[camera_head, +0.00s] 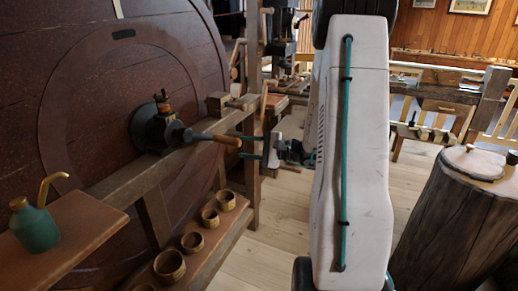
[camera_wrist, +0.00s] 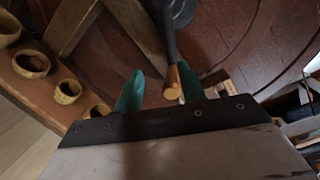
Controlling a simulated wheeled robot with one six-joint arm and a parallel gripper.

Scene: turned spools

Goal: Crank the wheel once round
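The large dark red-brown wheel (camera_head: 75,95) fills the left of the head view. A dark metal hub (camera_head: 155,128) with a crank arm sits in front of it. The crank's wooden handle (camera_head: 216,138) points right, towards my gripper (camera_head: 246,148). My gripper is open, with two green fingers apart. In the wrist view the handle's round end (camera_wrist: 172,83) shows between the fingertips of my gripper (camera_wrist: 158,88), close to the right finger. The handle's tip is about level with the fingertips; I cannot tell whether they touch.
A wooden beam (camera_head: 110,190) runs below the crank, with a post (camera_head: 252,180) near my gripper. Several small wooden cups (camera_head: 170,265) stand on a low shelf. A green oil can (camera_head: 36,228) stands on a ledge at left. A stump (camera_head: 450,220) stands at right.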

